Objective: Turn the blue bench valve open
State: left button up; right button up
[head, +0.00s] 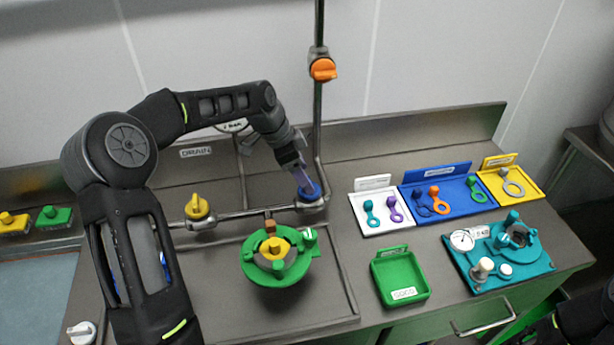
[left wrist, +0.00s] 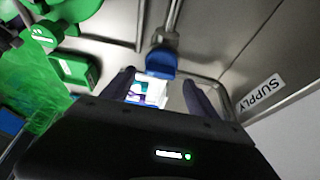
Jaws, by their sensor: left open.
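The blue bench valve (head: 309,191) sits on the metal pipe at the back of the bench, at the foot of the vertical pipe. My left gripper (head: 302,180) reaches down to it from the upper left and partly covers it. In the left wrist view the blue valve handle (left wrist: 161,62) shows just beyond the open fingertips (left wrist: 160,82), roughly between them. I cannot tell whether the fingers touch it. My right gripper is out of view; only part of my right arm shows at the lower right.
A yellow valve (head: 198,207) stands left on the same pipe, and an orange valve (head: 322,69) is high on the vertical pipe. A green round fixture (head: 268,268) stands in front. White (head: 368,220), blue (head: 468,203) and yellow (head: 527,195) trays lie right, behind a green bin (head: 417,269).

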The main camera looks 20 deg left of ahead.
pick_arm(q)
jog(key=shift+x, duration=1.45)
jog(key=shift+c, duration=0.6)
jog(key=c, duration=1.2)
jog(key=shift+c, duration=0.2)
